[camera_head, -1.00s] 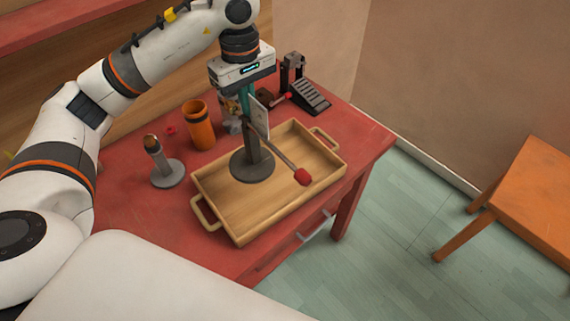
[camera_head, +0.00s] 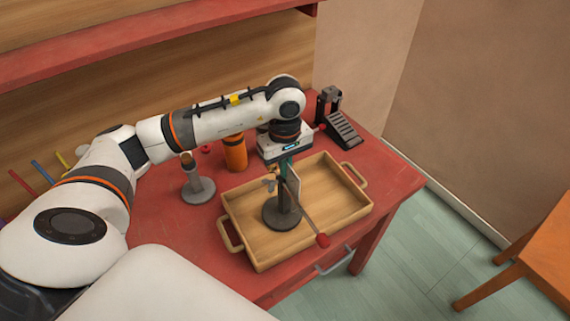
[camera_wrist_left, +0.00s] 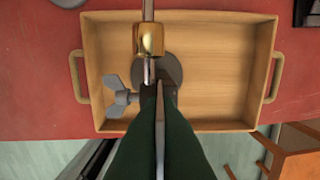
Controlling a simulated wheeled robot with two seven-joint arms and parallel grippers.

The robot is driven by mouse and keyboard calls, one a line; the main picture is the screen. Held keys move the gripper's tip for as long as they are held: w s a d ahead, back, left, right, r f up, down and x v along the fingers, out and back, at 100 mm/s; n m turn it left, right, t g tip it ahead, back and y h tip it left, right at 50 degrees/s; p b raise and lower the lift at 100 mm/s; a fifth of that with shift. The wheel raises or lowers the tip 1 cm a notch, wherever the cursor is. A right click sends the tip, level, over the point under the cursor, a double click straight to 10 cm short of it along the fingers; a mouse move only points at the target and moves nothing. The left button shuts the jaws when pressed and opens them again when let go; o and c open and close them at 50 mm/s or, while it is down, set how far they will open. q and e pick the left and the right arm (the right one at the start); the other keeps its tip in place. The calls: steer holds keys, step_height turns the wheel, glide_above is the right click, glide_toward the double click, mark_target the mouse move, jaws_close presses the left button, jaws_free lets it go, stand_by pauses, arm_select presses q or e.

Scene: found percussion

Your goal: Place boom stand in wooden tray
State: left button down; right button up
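The boom stand has a dark round base (camera_head: 282,214), a short post, a thin boom with a red tip (camera_head: 323,240) and a grey wing nut (camera_wrist_left: 120,97). A brass-coloured clamp (camera_wrist_left: 150,40) shows in the left wrist view. The base is inside the wooden tray (camera_head: 345,215), left of its middle; I cannot tell whether it bears fully on the floor. The boom reaches over the tray's front wall. My left gripper (camera_head: 287,172) points down above the tray, its green fingers (camera_wrist_left: 162,92) close together around the stand's upper part. My right gripper is not in view.
The tray stands on a red table (camera_head: 170,240). Left of it are a grey stand with a round base (camera_head: 198,190) and an orange cylinder (camera_head: 235,155). A black pedal (camera_head: 340,125) stands behind. The tray's right half is bare.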

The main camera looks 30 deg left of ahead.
arm_select(q)
steer(key=shift+f, duration=0.15)
steer(key=c, duration=1.7)
jaws_free()
steer(key=shift+r+b, duration=1.25)
steer(key=shift+r, duration=4.95)
